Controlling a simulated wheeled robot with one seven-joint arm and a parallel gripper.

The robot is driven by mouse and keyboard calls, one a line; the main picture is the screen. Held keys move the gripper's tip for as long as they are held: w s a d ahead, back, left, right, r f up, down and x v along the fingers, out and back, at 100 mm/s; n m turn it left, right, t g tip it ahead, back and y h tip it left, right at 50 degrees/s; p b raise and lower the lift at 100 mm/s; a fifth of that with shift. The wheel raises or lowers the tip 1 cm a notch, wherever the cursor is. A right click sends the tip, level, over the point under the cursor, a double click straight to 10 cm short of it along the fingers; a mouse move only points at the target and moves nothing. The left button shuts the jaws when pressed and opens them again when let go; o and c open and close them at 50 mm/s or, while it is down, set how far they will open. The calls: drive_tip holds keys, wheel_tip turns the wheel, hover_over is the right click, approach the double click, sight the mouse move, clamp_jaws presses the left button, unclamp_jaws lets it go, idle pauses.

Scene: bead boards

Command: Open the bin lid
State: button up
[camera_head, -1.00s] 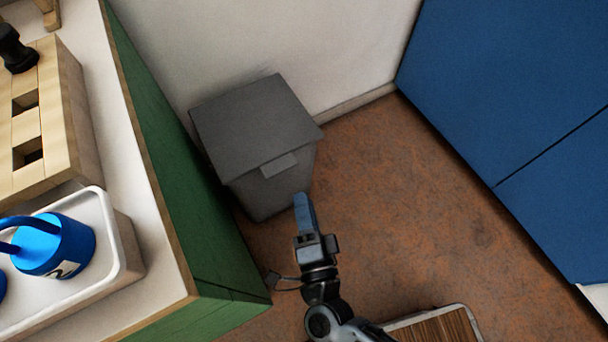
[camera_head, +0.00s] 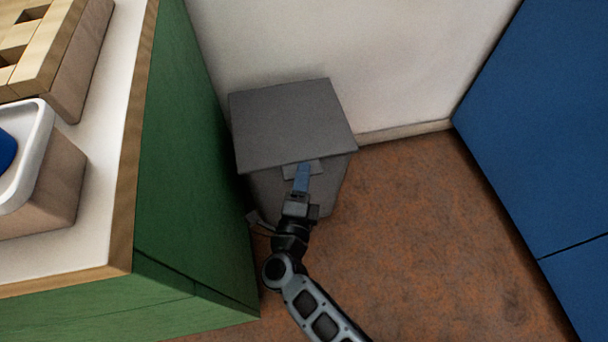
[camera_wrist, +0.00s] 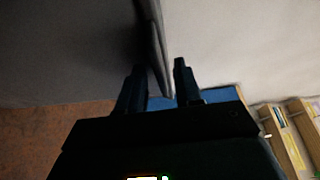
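The grey bin (camera_head: 345,185) stands on the floor in the corner by the wall, with its flat lid (camera_head: 290,120) down. A small tab (camera_head: 318,166) sticks out at the lid's front edge. My gripper (camera_head: 302,170) is at this tab and covers part of it in the head view. In the wrist view my gripper (camera_wrist: 160,78) is open, with its two dark fingers apart. A thin edge, which looks like the lid's tab (camera_wrist: 158,50), reaches down between them. The fingers do not look closed on it; I cannot tell whether one touches it.
A green cabinet (camera_head: 190,150) with a white top stands close to the bin's left. A white tray (camera_head: 42,120) and a wooden block rack (camera_head: 75,60) are on it. The white wall (camera_head: 390,60) is behind the bin. Brown floor (camera_head: 430,230) is clear to the right, before blue panels (camera_head: 540,130).

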drive_tip(key=shift+w, duration=0.6)
clamp_jaws()
